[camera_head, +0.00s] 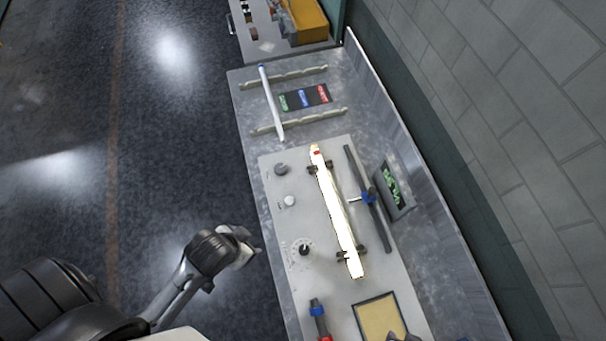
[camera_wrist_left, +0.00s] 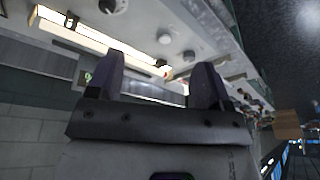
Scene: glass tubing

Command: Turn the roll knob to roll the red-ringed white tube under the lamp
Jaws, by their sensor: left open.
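The white tube (camera_head: 338,215) glows brightly and lies lengthwise across dark supports on the bench panel, with a red ring (camera_head: 317,152) near its far end. It also shows in the left wrist view (camera_wrist_left: 100,42). On the panel's left side are a dark knob with dial marks (camera_head: 305,249), a pale round button (camera_head: 290,201) and a farther grey knob (camera_head: 281,169). Their labels are too small to read, so I cannot tell which is the roll knob. My left gripper (camera_head: 257,248) is open and empty, left of the dial knob beside the bench edge; its fingers (camera_wrist_left: 158,85) are apart.
A dark bar with a blue clamp (camera_head: 368,198) runs right of the tube, beside a small display (camera_head: 394,190). A blue-and-red tool (camera_head: 318,318) and a framed tan pad (camera_head: 379,318) lie at the near end. Another white tube (camera_head: 271,103) rests on far rails. Open floor lies left.

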